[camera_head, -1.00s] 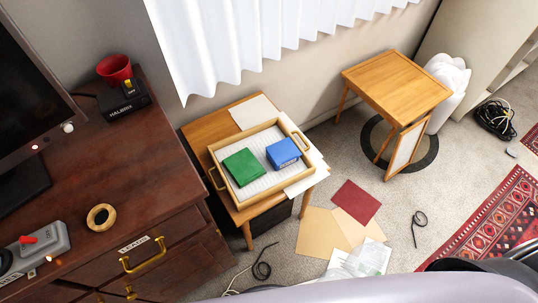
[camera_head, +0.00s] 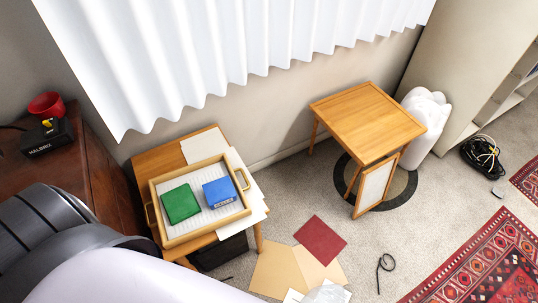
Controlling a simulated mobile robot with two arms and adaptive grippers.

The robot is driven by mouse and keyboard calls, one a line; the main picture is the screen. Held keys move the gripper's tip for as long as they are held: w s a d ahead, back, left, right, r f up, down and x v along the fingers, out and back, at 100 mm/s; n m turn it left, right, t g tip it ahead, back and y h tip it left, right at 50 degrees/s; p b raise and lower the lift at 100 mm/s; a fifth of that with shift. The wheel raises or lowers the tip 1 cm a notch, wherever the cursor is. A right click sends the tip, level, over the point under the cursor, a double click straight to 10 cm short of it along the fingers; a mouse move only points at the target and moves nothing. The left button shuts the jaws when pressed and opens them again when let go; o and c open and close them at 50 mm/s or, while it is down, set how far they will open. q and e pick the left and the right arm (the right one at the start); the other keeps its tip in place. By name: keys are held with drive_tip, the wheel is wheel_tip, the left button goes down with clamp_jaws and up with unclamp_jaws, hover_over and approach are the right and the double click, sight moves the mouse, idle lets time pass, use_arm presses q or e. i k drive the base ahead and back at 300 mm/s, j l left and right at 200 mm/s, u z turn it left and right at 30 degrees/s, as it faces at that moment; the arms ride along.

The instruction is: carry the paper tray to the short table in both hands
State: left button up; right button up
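The paper tray (camera_head: 201,233) is a light wooden tray with a handle at each end. It rests on a small wooden table (camera_head: 150,166) at the left, on top of loose white sheets. A green box (camera_head: 181,203) and a blue box (camera_head: 220,192) lie inside it on a pale lined surface. Another small wooden table (camera_head: 367,113) with a bare top stands by the wall to the right; it may be the short table. A large part of my own arm or body covers the lower left. Neither gripper shows, and nothing of mine visibly touches the tray.
Folders and papers (camera_head: 320,240) lie on the carpet between and in front of the tables. A framed panel (camera_head: 376,185) leans on the right table. A white bag (camera_head: 428,115), a cable bundle (camera_head: 482,153) and a patterned rug (camera_head: 480,265) are at the right. A dark desk (camera_head: 100,185) stands left.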

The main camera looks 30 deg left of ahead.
sight(368, 117)
drive_tip(key=i+l+z, duration=0.15)
drive_tip(key=i+l, duration=0.15)
drive_tip(key=i+l+z, duration=0.15)
drive_tip(key=i, duration=0.4)
drive_tip(key=i+u, duration=0.25)
drive_tip(key=u, duration=0.15)
drive_tip(key=i+u, duration=0.2)
drive_tip(key=u, duration=0.25)
drive_tip(key=i+l+u, duration=0.2)
drive_tip(key=u, duration=0.2)
drive_tip(key=i+u, duration=0.15)
drive_tip(key=u, duration=0.3)
drive_tip(key=i+u, duration=0.1)
drive_tip(key=u, duration=0.35)
drive_tip(key=i+l+u, duration=0.15)
drive_tip(key=u, duration=0.3)
drive_tip(key=i+l+u, duration=0.1)
drive_tip(key=u, duration=0.35)
drive_tip(key=l+u, duration=0.2)
drive_tip(key=u, duration=0.25)
drive_tip(key=i, duration=0.05)
